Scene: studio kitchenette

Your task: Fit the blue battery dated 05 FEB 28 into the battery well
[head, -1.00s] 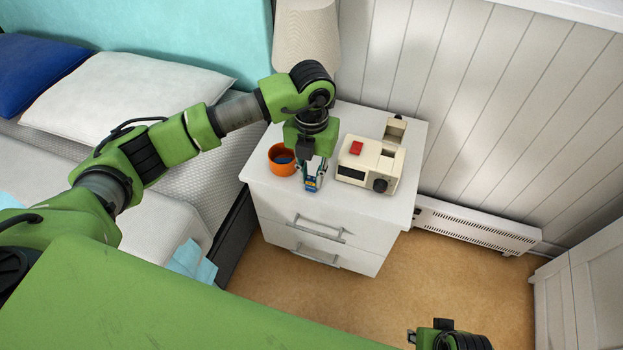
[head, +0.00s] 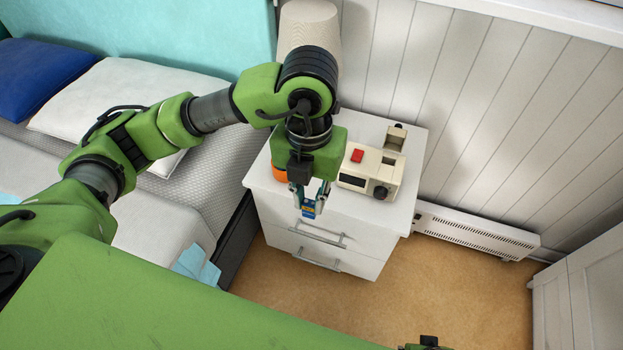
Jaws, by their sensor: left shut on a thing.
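My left gripper (head: 309,201) is shut on a small blue battery (head: 309,208) with a yellowish patch. It holds the battery in front of the nightstand's front edge area, left of and nearer than the clock radio. The date on the battery is too small to read. The cream clock radio (head: 372,172) stands on the nightstand with a red button on top and a dark knob. A flap stands up at its back right, by what looks like the battery well (head: 394,142); its inside is hard to make out. Only a sliver of my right gripper (head: 428,343) shows at the bottom edge.
The white nightstand (head: 405,200) has two drawers with handles. An orange mug (head: 279,174) is mostly hidden behind my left gripper. A lamp (head: 310,25) stands at the back. The bed is left, a white heater (head: 475,232) right. Floor in front is clear.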

